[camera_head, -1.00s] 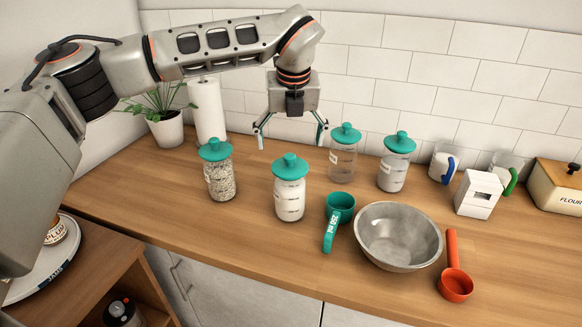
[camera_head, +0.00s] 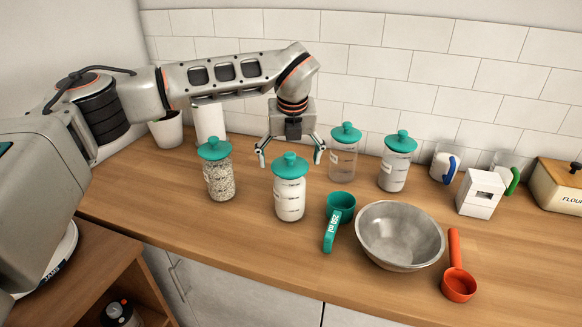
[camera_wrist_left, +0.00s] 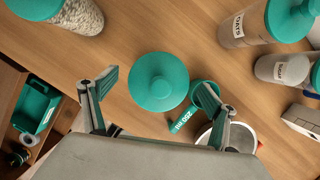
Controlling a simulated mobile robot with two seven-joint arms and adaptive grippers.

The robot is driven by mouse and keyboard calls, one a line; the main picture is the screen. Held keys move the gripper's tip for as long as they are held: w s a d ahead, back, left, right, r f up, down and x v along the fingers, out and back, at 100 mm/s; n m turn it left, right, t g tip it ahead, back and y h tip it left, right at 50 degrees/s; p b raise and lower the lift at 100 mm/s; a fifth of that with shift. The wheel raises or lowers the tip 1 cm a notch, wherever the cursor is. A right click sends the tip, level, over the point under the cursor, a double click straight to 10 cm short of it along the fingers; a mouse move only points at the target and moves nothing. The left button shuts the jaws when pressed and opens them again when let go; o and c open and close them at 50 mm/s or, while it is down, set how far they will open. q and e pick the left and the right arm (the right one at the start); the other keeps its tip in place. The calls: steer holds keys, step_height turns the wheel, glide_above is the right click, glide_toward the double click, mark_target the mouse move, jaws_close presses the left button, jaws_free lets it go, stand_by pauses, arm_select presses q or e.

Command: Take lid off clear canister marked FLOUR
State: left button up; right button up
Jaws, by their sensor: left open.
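Several clear canisters with green knobbed lids stand upright on the counter. The front one (camera_head: 289,201) holds white powder; its green lid (camera_head: 290,166) is on. I cannot read FLOUR on any canister. Others are a left one with grainy flakes (camera_head: 220,182), a back middle one (camera_head: 343,164) that looks nearly clear, and a back right one (camera_head: 393,174) partly filled with white. My left gripper (camera_head: 290,159) is open and empty, pointing down above and behind the front lid. In the left wrist view, this lid (camera_wrist_left: 159,82) shows between the spread fingers, apart from them.
A green measuring cup (camera_head: 340,207), metal bowl (camera_head: 399,236) and red scoop (camera_head: 458,284) lie right of the front canister. A cream box (camera_head: 564,198) marked FLOUR stands far right. A white box (camera_head: 480,194) and mugs are at the back. The front left counter is clear.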

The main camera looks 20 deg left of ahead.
mark_target(290, 154)
arm_select(q)
steer(key=c, duration=1.9)
steer(key=shift+o, duration=0.2)
steer(key=shift+r, duration=0.3)
steer(key=shift+r+p, duration=0.35)
steer(key=shift+r, duration=0.35)
steer(key=shift+r+p, duration=0.4)
steer(key=shift+r, duration=2.1)
